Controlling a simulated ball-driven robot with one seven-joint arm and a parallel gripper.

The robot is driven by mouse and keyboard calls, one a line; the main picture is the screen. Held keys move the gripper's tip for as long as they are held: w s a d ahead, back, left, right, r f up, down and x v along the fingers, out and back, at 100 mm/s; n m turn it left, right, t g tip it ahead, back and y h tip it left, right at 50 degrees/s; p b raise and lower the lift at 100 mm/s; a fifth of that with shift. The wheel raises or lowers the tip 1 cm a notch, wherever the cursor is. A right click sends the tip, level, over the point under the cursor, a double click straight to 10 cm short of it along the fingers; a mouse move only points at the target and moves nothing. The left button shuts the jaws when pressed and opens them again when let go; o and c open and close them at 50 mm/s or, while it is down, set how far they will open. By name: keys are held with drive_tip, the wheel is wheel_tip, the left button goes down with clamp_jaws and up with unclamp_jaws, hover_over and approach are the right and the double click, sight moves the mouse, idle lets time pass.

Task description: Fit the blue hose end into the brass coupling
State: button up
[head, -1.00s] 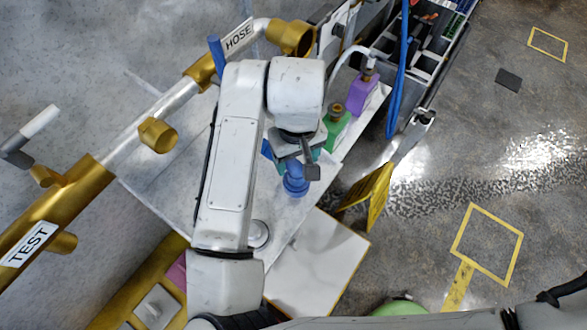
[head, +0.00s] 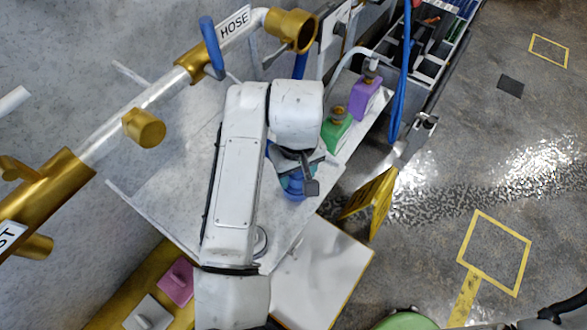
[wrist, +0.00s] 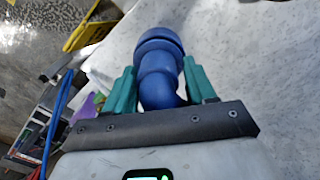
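The blue hose end (wrist: 160,62) is a ribbed, bent blue fitting, standing over the pale bench in the wrist view. In the head view it shows partly beneath my arm (head: 292,187). My gripper (wrist: 160,66) has its teal fingers on either side of it, with narrow gaps near the tips, so it looks open around it. Contact lower down is hard to tell. The brass coupling (head: 292,30) is a wide open brass mouth on the pipe labelled HOSE, at the top of the head view, well away from my gripper.
A blue-handled lever (head: 211,47) stands by the pipe. Green (head: 337,132) and purple (head: 364,97) bottles stand on the bench's right part. A blue hose (head: 401,85) hangs beside the tool cart. A yellow floor sign (head: 372,203) stands right of the bench.

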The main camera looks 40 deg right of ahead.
drive_tip(key=c, duration=0.6)
drive_tip(key=shift+o, duration=0.2)
drive_tip(key=shift+r, duration=0.1)
drive_tip(key=shift+r, duration=0.15)
drive_tip(key=shift+c, duration=1.2)
drive_tip(key=shift+r+p, duration=2.2)
drive_tip(key=shift+r, duration=0.1)
drive_tip(key=shift+c, duration=0.6)
